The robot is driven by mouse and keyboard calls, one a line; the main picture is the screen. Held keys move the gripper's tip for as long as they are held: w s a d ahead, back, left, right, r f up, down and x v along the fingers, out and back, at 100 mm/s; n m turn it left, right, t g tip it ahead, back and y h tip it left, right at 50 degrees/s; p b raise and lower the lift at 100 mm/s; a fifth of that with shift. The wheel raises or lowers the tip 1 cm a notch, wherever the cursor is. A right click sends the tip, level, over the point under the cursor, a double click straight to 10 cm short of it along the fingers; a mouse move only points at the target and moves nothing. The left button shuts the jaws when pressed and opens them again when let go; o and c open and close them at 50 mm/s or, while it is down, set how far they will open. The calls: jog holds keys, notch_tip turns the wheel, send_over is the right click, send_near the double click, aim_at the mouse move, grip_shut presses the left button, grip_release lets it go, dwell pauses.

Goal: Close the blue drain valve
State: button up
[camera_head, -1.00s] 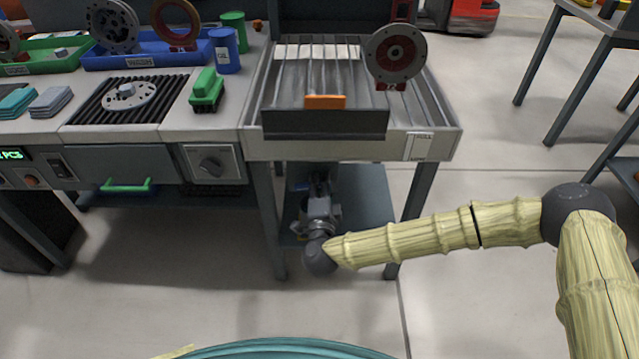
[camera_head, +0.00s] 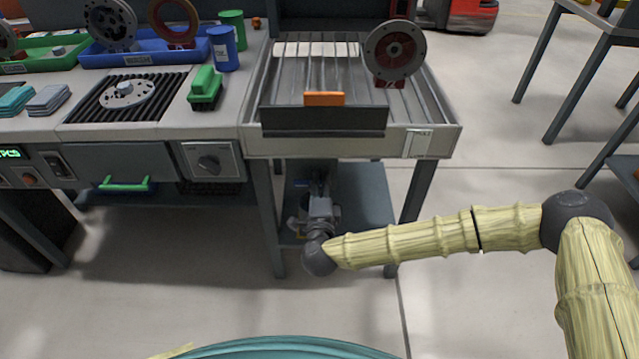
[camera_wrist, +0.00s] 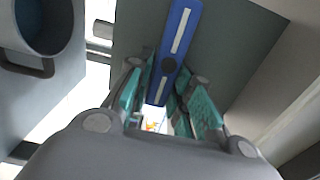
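The blue drain valve handle (camera_wrist: 180,30) is a long flat blue bar with pale stripes and a dark round pivot in the wrist view. It runs from the top edge down between my fingers. My gripper (camera_wrist: 164,88) has its teal-padded fingers apart, one on each side of the bar's lower part. I cannot make out whether the pads touch it. In the head view my gripper (camera_head: 320,207) is under the roller table, and only a small bit of blue (camera_head: 312,184) shows beyond it. The rest of the valve is hidden by my gripper and wrist.
The roller table (camera_head: 425,145) stands over my gripper, with its legs (camera_head: 268,220) left and right. A dark lower shelf (camera_head: 365,200) lies behind. In the wrist view a grey round-mouthed container or pipe (camera_wrist: 45,30) is at upper left.

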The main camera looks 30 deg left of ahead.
jog(key=o, duration=0.3)
jog(key=shift+s, duration=0.1)
jog(key=v, duration=1.2)
dwell(0.3)
